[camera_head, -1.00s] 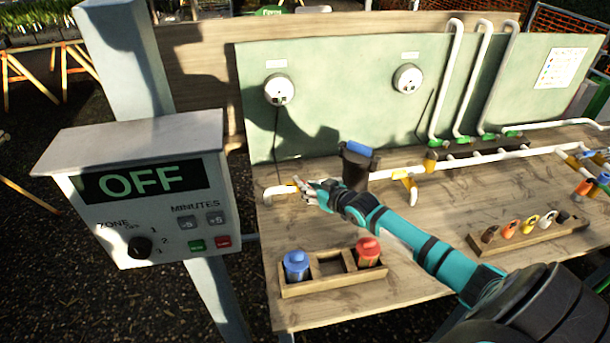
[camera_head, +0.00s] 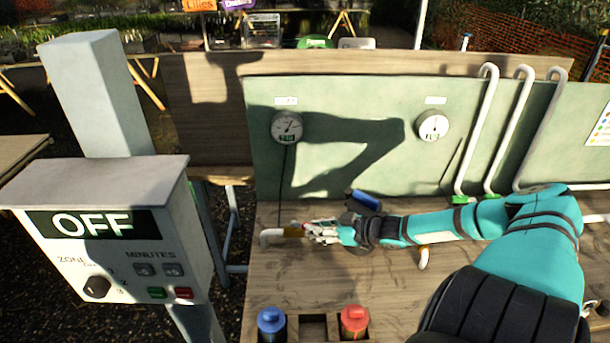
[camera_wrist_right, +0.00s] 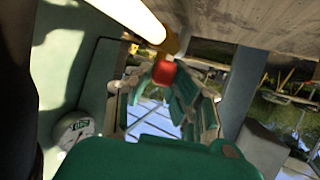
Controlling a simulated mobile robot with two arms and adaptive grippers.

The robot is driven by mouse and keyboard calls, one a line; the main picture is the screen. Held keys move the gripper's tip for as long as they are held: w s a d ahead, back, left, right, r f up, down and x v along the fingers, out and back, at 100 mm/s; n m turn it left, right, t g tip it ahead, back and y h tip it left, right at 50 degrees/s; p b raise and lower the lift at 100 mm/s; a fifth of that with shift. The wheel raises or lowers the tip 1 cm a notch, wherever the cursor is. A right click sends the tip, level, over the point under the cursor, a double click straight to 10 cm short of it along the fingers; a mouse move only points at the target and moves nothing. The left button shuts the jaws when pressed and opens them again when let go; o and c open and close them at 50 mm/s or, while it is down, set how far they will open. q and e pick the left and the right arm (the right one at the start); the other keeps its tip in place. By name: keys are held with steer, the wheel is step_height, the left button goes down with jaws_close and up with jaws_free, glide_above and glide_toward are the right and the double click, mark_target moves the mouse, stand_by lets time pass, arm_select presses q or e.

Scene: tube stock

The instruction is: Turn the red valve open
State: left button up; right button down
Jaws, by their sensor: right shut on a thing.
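The red valve (camera_wrist_right: 163,73) shows in the right wrist view as a red handle between the fingers, beside a brass fitting and a white pipe (camera_wrist_right: 130,14). In the head view the brass valve body (camera_head: 293,230) sits on the white pipe (camera_head: 270,236) at the left of the bench. My right gripper (camera_head: 310,231) is shut on the red valve handle and mostly hides it there. It also shows in the right wrist view (camera_wrist_right: 165,95). How far the handle is turned cannot be told. My left gripper is not in view.
A control box (camera_head: 105,240) reading OFF stands left. Two gauges (camera_head: 287,127) (camera_head: 433,125) hang on the green panel (camera_head: 350,100).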

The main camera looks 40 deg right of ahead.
steer(key=c, duration=1.2)
jaws_free()
steer(key=shift+a, duration=0.1)
steer(key=shift+c, duration=0.2)
steer(key=v, duration=1.2)
steer(key=shift+c, duration=0.5)
